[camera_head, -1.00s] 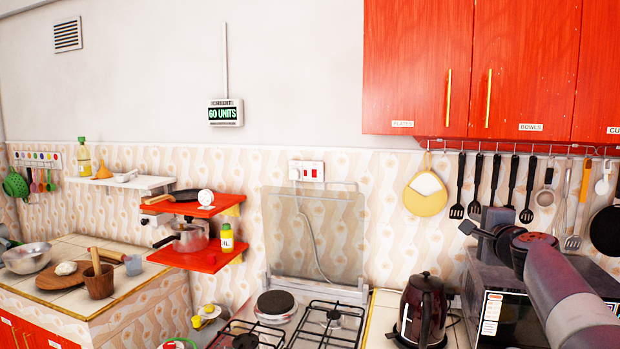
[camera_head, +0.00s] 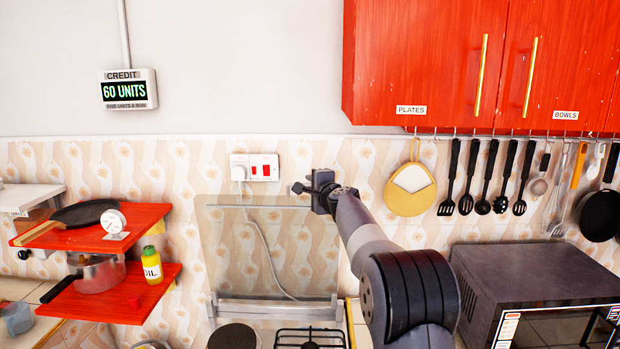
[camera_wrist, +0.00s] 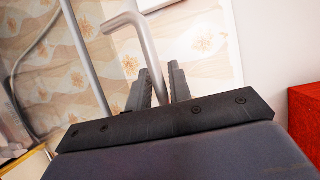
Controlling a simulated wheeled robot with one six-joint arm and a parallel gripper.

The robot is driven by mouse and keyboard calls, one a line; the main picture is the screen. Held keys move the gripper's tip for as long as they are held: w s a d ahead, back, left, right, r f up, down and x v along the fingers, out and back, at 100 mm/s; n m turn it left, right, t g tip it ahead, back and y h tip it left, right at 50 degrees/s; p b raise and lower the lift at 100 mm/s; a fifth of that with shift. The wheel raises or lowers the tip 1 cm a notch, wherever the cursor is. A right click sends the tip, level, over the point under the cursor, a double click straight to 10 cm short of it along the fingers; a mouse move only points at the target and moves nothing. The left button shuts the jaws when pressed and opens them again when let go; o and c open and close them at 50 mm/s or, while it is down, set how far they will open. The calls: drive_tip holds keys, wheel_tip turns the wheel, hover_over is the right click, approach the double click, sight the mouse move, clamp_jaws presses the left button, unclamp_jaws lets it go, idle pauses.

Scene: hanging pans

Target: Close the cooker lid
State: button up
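The cooker lid (camera_head: 225,255) is a clear glass panel standing upright against the tiled wall behind the cooker. A grey bar runs along its top and a metal hinge strip along its base. My gripper (camera_head: 312,187) is at the lid's upper right in the head view. In the wrist view my gripper's two dark fingers (camera_wrist: 158,88) stand apart. A bent silver tube (camera_wrist: 148,45) shows between and beyond them; I cannot tell whether they touch it. A straight metal bar (camera_wrist: 85,55) runs to their left. The lid's right part is partly hidden by my arm.
The hob has a dark round plate (camera_head: 232,337) and a gas grate (camera_head: 308,338). Red shelves (camera_head: 120,305) with a pan, pot and oil bottle stand left. A microwave (camera_head: 530,275) stands right, below hanging utensils and red cupboards (camera_head: 430,60).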

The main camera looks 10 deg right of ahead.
drive_tip(key=shift+w, duration=0.4)
drive_tip(key=shift+c, duration=0.4)
clamp_jaws()
